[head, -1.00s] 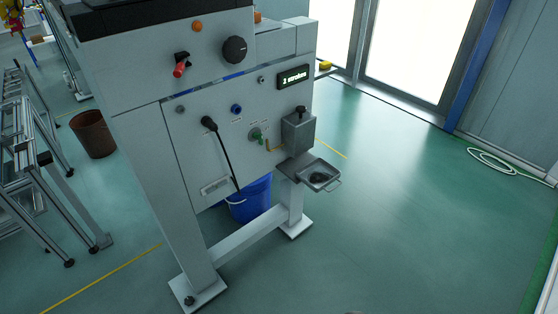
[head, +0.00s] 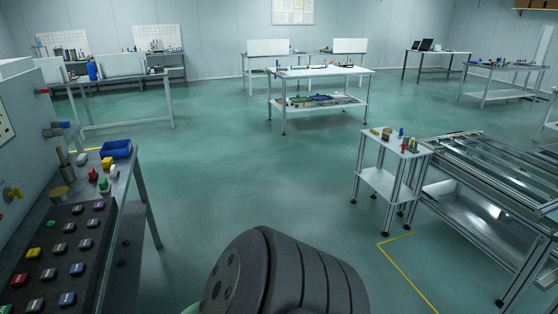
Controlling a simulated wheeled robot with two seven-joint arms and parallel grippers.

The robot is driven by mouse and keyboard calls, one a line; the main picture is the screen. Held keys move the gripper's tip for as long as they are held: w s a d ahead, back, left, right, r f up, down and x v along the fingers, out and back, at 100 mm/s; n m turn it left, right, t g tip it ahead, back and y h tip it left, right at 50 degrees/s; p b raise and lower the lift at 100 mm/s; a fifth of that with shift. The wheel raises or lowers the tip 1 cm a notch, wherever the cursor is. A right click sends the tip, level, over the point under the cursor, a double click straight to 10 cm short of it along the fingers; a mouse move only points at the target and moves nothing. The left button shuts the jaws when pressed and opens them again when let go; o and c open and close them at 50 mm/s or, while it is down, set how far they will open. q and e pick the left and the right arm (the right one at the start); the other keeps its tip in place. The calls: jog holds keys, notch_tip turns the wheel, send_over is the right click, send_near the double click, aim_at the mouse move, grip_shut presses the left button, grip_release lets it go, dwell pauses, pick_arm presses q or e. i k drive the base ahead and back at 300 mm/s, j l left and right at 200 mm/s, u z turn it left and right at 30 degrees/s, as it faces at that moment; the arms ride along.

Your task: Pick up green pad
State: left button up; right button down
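A black board (head: 57,262) lies on the bench at the lower left of the head view. It carries rows of small coloured pads: grey, yellow, red, blue and purple. A small green pad (head: 50,223) sits near the board's upper left edge. Neither gripper is in view. A dark rounded link of mine fills the bottom middle.
A blue bin (head: 116,149) stands on the bench's far end. A panel wall with knobs (head: 20,115) rises at the left. A small white cart (head: 386,180) and a metal frame rack (head: 490,190) stand at the right. The green floor (head: 245,185) between is clear.

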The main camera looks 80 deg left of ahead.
aim_at(105, 187)
jog(key=u, duration=4.3)
